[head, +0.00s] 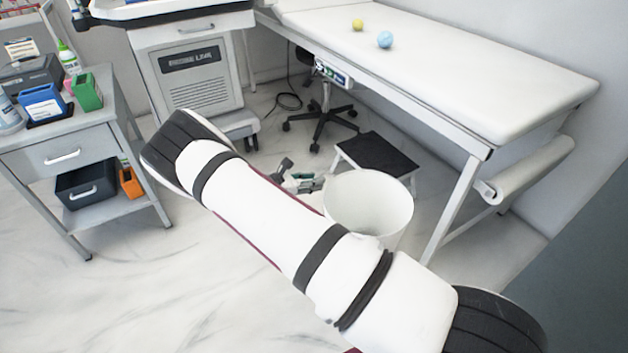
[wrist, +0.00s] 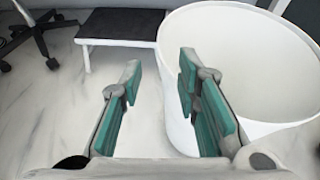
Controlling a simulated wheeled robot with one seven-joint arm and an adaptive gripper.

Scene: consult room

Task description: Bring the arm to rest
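My gripper (wrist: 158,100) is open and empty in the wrist view, with a clear gap between its green-padded fingers. Its right finger shows in front of the white bin (wrist: 240,50); whether it touches the bin I cannot tell. In the head view part of my gripper (head: 303,182) shows behind my white arm, just left of the bin (head: 368,200). The arm crosses the middle of the head view and hides part of the gripper and the floor.
An exam table (head: 480,80) bears a yellow ball (head: 357,25) and a blue ball (head: 385,39). A black-topped step stool (head: 377,153) stands behind the bin. A grey cart (head: 100,138) with boxes stands at the left. The marble floor (head: 130,290) at the front left is clear.

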